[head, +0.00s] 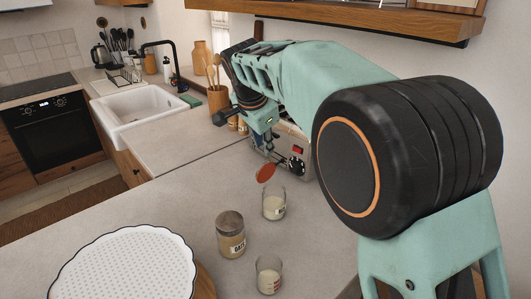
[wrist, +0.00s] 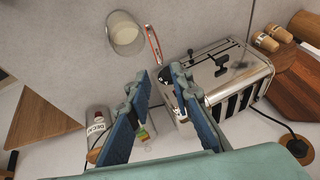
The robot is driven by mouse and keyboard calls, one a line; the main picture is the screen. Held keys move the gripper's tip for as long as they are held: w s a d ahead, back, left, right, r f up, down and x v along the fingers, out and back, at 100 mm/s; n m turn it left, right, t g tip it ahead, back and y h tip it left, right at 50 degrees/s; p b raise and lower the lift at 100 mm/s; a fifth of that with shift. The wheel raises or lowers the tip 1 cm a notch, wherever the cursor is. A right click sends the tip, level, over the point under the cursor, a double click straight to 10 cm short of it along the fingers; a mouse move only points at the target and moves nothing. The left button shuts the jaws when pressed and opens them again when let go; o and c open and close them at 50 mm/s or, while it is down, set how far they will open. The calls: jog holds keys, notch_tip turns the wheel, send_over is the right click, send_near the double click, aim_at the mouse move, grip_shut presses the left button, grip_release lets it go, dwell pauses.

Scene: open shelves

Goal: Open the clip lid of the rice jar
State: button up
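The rice jar (head: 274,207) is a clear glass with pale contents on the worktop. Its red-brown lid (head: 265,173) stands tilted up above the rim, so the jar is open. In the wrist view the jar (wrist: 122,35) is near the top, with the lid (wrist: 153,45) seen nearly edge-on at its right. My gripper (wrist: 160,72) is open and empty, its fingertips a little short of the lid and apparently apart from it. In the head view my gripper is partly hidden by my arm, behind the jar beside the toaster.
A steel toaster (wrist: 225,75) is close right of my fingers. A labelled bottle (wrist: 97,122) is left of them. An oats jar (head: 230,237) and another glass (head: 268,275) stand in front of the rice jar. A white patterned tray (head: 125,262) lies front left.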

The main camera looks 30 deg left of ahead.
jog(key=v, duration=0.5)
jog(key=shift+s, duration=0.1)
jog(key=shift+c, duration=0.3)
